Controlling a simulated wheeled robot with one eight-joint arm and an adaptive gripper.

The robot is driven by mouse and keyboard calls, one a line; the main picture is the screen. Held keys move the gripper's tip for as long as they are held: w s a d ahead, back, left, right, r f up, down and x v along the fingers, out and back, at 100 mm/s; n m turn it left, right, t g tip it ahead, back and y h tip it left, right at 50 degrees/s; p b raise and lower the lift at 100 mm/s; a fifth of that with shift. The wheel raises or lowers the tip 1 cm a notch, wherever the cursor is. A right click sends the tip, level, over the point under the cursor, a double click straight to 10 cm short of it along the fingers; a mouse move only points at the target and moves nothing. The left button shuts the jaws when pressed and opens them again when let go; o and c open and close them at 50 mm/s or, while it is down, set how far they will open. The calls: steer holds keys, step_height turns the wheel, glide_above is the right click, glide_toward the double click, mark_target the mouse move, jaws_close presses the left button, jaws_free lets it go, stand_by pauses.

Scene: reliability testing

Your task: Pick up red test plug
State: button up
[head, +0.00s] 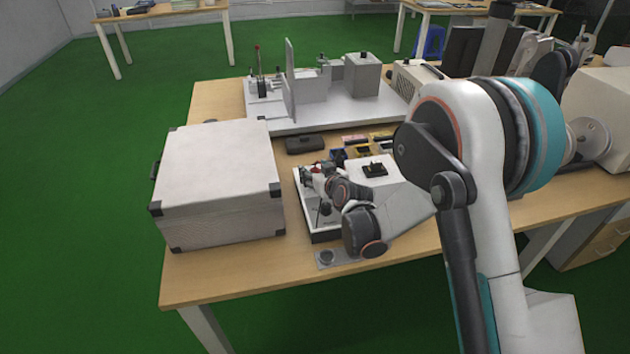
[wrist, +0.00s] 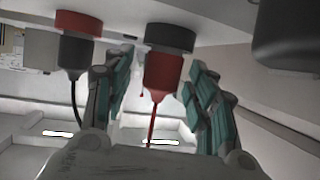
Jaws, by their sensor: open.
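The red test plug (wrist: 164,70) shows in the wrist view as a red body with a dark collar at the top and a thin red lead. It sits against the pale tester panel (wrist: 220,14), between the teal fingers of my gripper (wrist: 160,85). The fingers are open, with a visible gap on the right side; contact on the left cannot be told. In the head view my gripper (head: 313,173) is low over the white tester (head: 316,225); the red plug is mostly hidden there.
A black plug (wrist: 75,50) with a red collar and black lead is close to my left finger in the wrist view. A silver case (head: 220,185) stands left of the tester. A metal fixture (head: 325,112) and a dark pouch (head: 305,144) lie behind.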

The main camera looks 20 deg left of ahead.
steer(key=c, duration=1.2)
steer(key=shift+o, duration=0.2)
steer(key=shift+r, duration=0.1)
